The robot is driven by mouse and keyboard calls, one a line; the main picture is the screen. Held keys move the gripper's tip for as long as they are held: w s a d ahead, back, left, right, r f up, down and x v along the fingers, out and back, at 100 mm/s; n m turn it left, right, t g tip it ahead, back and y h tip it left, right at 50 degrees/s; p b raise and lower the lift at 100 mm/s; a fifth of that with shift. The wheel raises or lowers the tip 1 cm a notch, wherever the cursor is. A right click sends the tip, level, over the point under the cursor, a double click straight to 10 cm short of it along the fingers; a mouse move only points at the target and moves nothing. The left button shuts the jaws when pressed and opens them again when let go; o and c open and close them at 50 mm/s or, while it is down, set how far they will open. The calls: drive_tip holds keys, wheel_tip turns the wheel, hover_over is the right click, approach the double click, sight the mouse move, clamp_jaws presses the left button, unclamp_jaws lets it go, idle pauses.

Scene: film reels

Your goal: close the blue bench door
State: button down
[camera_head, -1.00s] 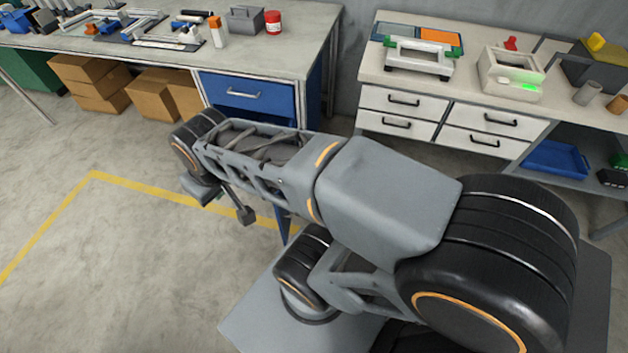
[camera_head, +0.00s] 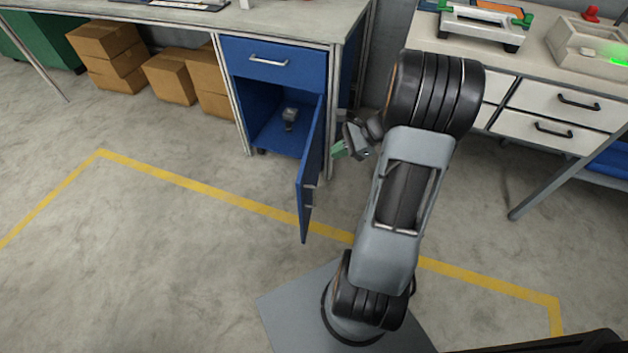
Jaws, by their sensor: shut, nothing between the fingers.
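The blue bench door (camera_head: 312,178) stands wide open in the head view. It is hinged at the right side of the blue cabinet (camera_head: 240,105) and juts out over the floor, seen nearly edge-on. My gripper (camera_head: 338,151) is shut and empty, just right of the door, on its outer side. A small gap seems to show between them; contact cannot be told for certain. The fingertips are small and partly unclear. Inside the open cabinet a small dark grey object (camera_head: 290,116) sits on the blue floor of the compartment.
A blue drawer (camera_head: 272,60) above the opening is shut. Cardboard boxes (camera_head: 170,75) stand under the bench to the left. A white drawer bench (camera_head: 545,125) stands close on the right of my arm. The floor left of the door is clear.

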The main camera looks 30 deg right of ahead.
drive_tip(key=d+f+m+t+b, duration=0.3)
drive_tip(key=d+f+m, duration=0.1)
drive_tip(key=d+f, duration=0.25)
drive_tip(key=b, duration=0.3)
approach(305, 166)
drive_tip(key=shift+m+y, duration=0.4)
drive_tip(key=w+a+f, duration=0.2)
drive_tip(key=f, duration=0.1)
drive_tip(key=w+a+f, duration=0.1)
drive_tip(key=f, duration=0.1)
drive_tip(key=shift+w+a+b, duration=0.3)
drive_tip(key=shift+w+a, duration=0.25)
